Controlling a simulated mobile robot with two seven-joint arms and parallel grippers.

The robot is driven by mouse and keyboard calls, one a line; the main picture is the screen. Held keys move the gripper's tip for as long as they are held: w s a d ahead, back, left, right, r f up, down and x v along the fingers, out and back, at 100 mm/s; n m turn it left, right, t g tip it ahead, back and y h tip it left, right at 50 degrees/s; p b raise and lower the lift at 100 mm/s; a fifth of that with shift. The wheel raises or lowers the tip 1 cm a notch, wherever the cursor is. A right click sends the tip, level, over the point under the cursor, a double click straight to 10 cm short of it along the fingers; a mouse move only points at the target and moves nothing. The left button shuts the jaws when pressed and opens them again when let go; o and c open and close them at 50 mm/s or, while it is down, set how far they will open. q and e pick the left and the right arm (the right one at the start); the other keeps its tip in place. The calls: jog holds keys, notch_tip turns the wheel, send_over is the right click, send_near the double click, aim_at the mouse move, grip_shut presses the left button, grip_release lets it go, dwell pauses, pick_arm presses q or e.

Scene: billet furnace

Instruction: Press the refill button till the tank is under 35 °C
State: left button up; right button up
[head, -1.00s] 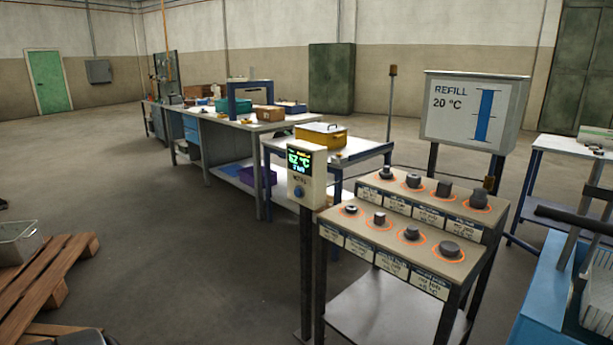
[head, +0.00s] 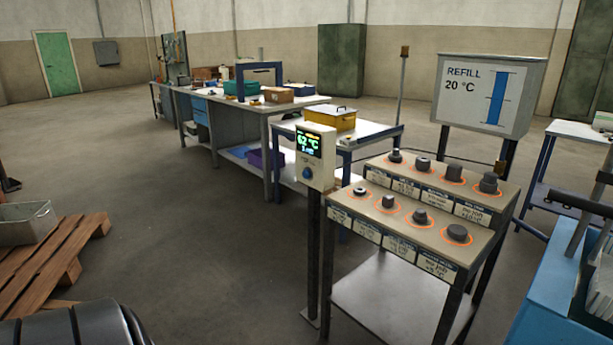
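A grey control box (head: 315,157) stands on a dark post left of the stepped rack. Its lit display (head: 309,144) reads about 62 °C; the smaller lines are too small to read. A round blue button (head: 307,173) sits below the display, with nothing touching it. Behind the rack, a grey tank (head: 536,98) on legs carries a sign (head: 485,95) reading "REFILL 20 °C" beside a blue level bar. Neither gripper can be made out. A dark rounded part, seemingly of my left arm, shows at the bottom left.
The stepped rack (head: 408,235) holds several dark metal pieces in orange rings above labels. A table with a yellow box (head: 330,118) stands behind the control box. A wooden pallet (head: 62,252) lies at left; floor between is clear. Blue equipment (head: 550,310) stands at right.

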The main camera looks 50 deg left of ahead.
pick_arm(q)
grip_shut()
dwell(1.4)
